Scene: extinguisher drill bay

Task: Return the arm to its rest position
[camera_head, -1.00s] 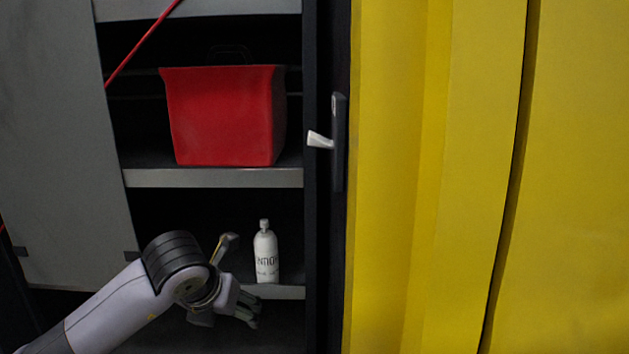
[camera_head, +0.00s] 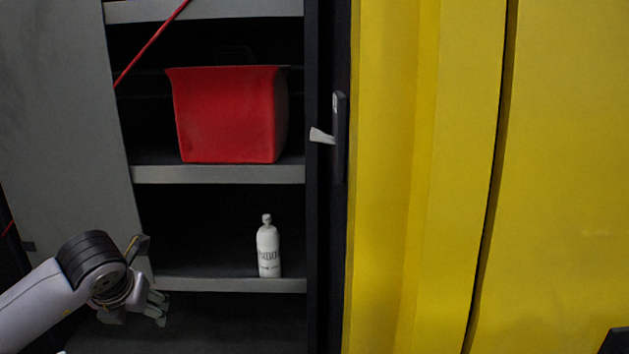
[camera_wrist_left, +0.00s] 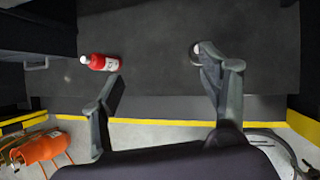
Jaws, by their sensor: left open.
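My left arm comes in from the lower left in the head view. Its gripper (camera_head: 152,278) is open and empty, in front of the left side of the lower cabinet shelf. It is well to the left of the white bottle (camera_head: 268,250), which stands upright on that shelf, apart from the gripper. In the left wrist view the two fingers of the gripper (camera_wrist_left: 162,78) are spread wide with nothing between them. My right gripper does not show.
A red bin (camera_head: 228,115) sits on the shelf above. A grey door (camera_head: 65,130) stands left, a yellow panel (camera_head: 420,180) right.

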